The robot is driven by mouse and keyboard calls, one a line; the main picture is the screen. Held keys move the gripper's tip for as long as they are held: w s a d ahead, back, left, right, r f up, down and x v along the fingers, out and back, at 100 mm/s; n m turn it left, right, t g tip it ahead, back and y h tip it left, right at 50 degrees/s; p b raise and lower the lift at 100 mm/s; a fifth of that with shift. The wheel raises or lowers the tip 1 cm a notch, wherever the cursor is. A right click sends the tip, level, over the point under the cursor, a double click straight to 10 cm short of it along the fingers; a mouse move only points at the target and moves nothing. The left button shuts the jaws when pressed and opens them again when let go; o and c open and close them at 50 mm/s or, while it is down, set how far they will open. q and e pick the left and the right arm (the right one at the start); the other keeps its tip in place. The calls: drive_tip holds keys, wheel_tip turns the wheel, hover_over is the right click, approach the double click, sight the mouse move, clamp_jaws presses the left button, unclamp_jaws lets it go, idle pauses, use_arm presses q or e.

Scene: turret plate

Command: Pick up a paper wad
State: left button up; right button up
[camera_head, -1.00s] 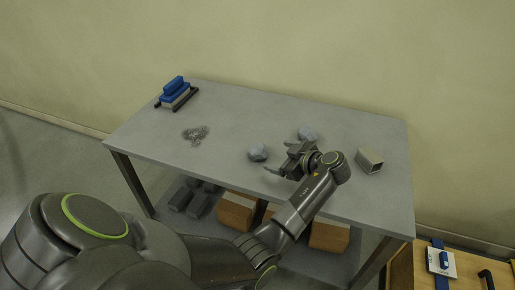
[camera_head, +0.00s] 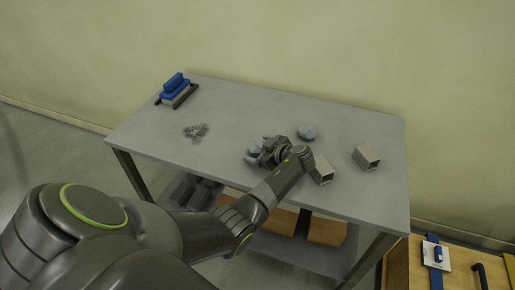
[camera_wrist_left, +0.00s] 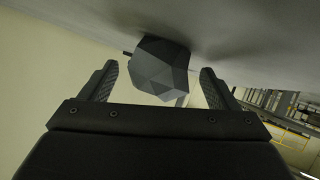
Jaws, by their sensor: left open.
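A grey faceted paper wad (camera_head: 254,146) lies on the grey table, partly hidden by my left gripper in the head view. In the left wrist view this wad (camera_wrist_left: 160,70) sits between and just beyond the two open fingers. My left gripper (camera_head: 257,157) is open, low over the table, at the near side of the wad; I cannot tell whether a finger touches it. A second paper wad (camera_head: 307,132) lies to the right of the gripper, apart from it. My right gripper is not in view.
Two hollow box-shaped pieces, one beside my wrist (camera_head: 322,170) and one farther right (camera_head: 367,157), stand on the table (camera_head: 350,115). A pile of small metal bits (camera_head: 196,131) and a blue block on a rack (camera_head: 175,90) are at left.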

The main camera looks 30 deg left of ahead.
use_arm(q)
drive_tip(key=c, duration=1)
